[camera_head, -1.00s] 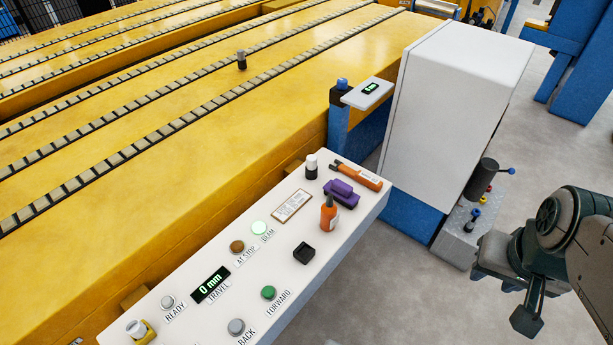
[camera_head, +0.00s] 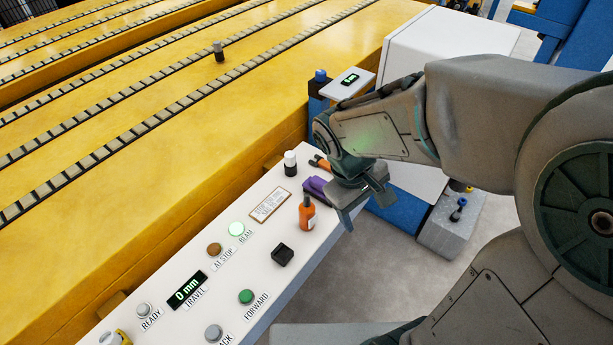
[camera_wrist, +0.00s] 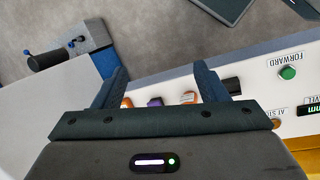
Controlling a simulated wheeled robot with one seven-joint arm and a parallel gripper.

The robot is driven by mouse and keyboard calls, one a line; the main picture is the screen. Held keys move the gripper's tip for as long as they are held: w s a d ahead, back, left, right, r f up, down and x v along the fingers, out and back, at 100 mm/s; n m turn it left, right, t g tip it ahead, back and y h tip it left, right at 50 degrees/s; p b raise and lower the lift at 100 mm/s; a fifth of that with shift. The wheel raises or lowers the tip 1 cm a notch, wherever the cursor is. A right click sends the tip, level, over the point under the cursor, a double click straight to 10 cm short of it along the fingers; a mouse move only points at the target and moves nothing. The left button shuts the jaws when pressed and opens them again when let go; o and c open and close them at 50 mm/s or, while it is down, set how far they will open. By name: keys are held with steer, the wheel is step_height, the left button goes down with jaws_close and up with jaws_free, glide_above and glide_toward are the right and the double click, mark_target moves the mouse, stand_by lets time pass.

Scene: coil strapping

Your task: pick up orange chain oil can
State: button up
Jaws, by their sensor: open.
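The orange chain oil can (camera_head: 307,216) stands upright on the white control panel (camera_head: 338,172), its narrow dark spout pointing up. In the wrist view the orange can (camera_wrist: 188,97) shows partly, between my fingers and nearer the right one. The gripper's body hides its lower part. My gripper (camera_head: 366,206) is open and empty, just right of the can in the head view, over the panel's edge and apart from the can. It also shows in the wrist view (camera_wrist: 161,72).
A purple tool (camera_head: 316,186) and an orange-handled tool (camera_head: 320,162) lie close behind the can, partly hidden by my arm. A black-and-white bottle (camera_head: 290,163) stands behind left. A black block (camera_head: 282,254) and green button (camera_head: 246,297) are nearer the front.

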steer(key=w+a+f+n+t+h, duration=0.2)
steer(key=w+a+f+n+h, duration=0.3)
steer(key=a+f+n, duration=0.4)
steer(key=n+t+h+p, duration=0.1)
steer(key=n+t+h, duration=0.1)
steer(key=n+t, duration=0.7)
glide_toward(301, 217)
steer(key=w+d, duration=0.1)
steer(key=w, duration=0.1)
steer(key=w+d+f+n+g, duration=0.1)
steer(key=d, duration=0.1)
steer(key=w+d+n+p, duration=0.1)
steer(key=w, duration=0.1)
steer(key=shift+w+d+f+g, duration=0.3)
steer(key=shift+f+g, duration=0.1)
steer(key=shift+p+x, duration=0.6)
steer(key=shift+x, duration=2.05)
steer(key=shift+r, duration=0.1)
steer(key=c, duration=1.3)
